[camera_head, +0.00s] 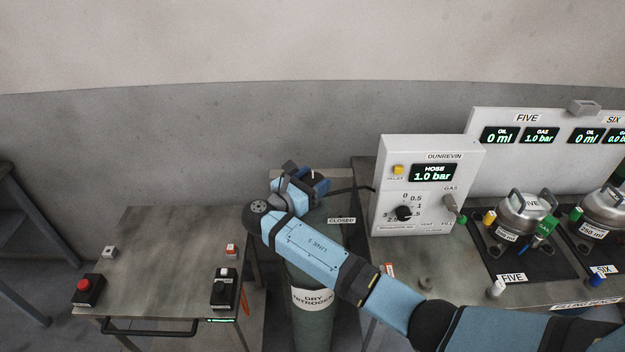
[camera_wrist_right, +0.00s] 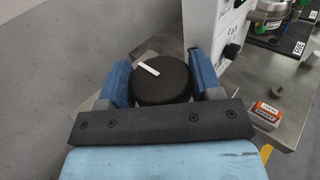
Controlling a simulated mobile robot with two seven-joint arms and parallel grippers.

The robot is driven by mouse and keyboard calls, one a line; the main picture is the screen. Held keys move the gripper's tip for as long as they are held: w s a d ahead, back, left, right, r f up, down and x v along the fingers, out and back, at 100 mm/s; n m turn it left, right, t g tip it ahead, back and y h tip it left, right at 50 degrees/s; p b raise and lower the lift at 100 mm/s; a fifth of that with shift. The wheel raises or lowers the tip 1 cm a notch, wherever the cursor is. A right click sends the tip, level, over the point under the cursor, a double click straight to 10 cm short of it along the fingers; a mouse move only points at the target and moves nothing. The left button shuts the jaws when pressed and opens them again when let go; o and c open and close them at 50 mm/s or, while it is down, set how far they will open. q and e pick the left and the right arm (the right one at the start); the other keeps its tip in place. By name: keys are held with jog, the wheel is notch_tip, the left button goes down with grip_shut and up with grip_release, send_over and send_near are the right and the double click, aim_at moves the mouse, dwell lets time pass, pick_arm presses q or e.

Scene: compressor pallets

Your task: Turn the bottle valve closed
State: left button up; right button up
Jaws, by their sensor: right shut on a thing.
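The nitrogen bottle (camera_head: 312,322) is a grey-green cylinder labelled DRY NITROGEN, standing between the two tables. Its valve is a round black knob (camera_wrist_right: 160,82) with a white mark on top, seen in the right wrist view. My right gripper (camera_wrist_right: 160,84) has its blue fingers on both sides of the knob and is shut on it. In the head view my right gripper (camera_head: 313,184) is at the bottle's top, and my arm hides most of the valve. A CLOSED label (camera_head: 341,220) shows beside the arm. My left gripper is not in view.
The DUNREVIN hose panel (camera_head: 428,185) reads 1.0 bar and stands close to the right of the gripper. The left table (camera_head: 165,260) holds a red button (camera_head: 88,285) and small devices, with clear room between.

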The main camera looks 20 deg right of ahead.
jog(key=o, duration=0.9)
jog(key=shift+s+a+f, duration=0.1)
jog(key=shift+s+a, duration=0.1)
jog(key=shift+a, duration=0.2)
jog(key=shift+b+v, duration=1.45)
jog(key=shift+v, duration=4.95)
